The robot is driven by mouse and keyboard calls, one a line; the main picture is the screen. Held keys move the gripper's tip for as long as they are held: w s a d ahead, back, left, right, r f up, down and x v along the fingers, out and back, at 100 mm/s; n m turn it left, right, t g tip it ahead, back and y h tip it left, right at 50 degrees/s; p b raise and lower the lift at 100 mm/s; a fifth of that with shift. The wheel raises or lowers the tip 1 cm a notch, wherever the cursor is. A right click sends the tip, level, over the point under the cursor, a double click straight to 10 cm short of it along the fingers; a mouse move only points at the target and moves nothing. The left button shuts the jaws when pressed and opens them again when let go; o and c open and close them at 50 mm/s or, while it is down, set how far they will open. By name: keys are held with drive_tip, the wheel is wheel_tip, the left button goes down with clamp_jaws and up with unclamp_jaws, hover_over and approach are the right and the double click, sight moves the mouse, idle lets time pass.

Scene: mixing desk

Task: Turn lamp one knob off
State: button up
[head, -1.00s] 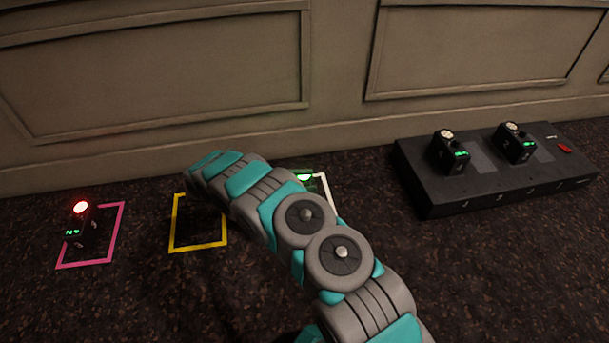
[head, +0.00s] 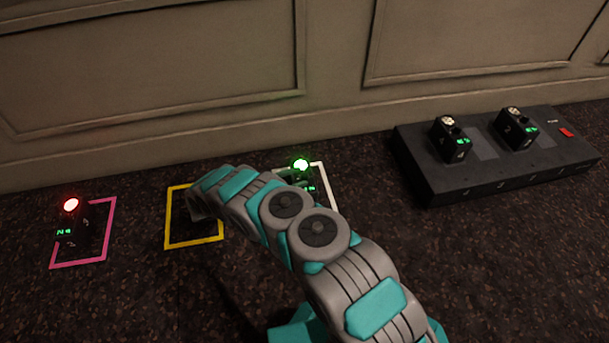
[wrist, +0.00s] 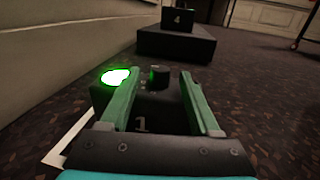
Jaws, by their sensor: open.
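A black lamp box marked 1 (wrist: 142,124) stands in a white floor outline; its round lamp (head: 300,165) glows green. The lit lamp also shows in the wrist view (wrist: 116,77), left of my left finger. The box's small dark upright knob (wrist: 158,78) shows between my fingers. My gripper (wrist: 163,72) is open, one green finger to each side of the knob, with gaps visible. Whether a finger touches the box is not clear. In the head view my arm hides part of the box, and its knob cannot be made out.
A red-lit box (head: 72,205) stands in a pink outline (head: 113,230) at left. A yellow outline (head: 194,244) lies beside my arm. A long black console (head: 480,182) with two smaller boxes and a red switch (head: 566,132) is at right. The panelled wall (head: 170,145) runs close behind.

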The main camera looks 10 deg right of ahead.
sight(301, 176)
drive_tip(key=d, duration=0.3)
drive_tip(key=shift+w+d, duration=0.15)
drive_tip(key=shift+w, duration=0.1)
clamp_jaws()
idle(0.4)
